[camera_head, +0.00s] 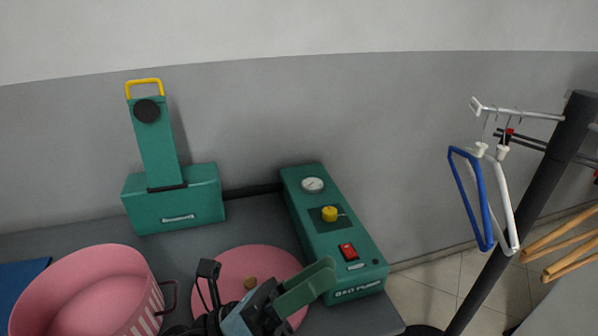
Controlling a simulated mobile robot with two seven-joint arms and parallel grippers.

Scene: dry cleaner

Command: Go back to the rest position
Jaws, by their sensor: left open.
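I cannot tell whether the fingers touch anything. The pump unit has a gauge, a yellow knob and a red switch. My right gripper is out of view.
A pink striped tub (85,290) stands at left on the dark table (260,212). A green machine with a yellow handle (172,200) stands at the back. At right, a dark stand (530,210) holds a blue hanger (472,200), a white hanger (505,212) and wooden ones.

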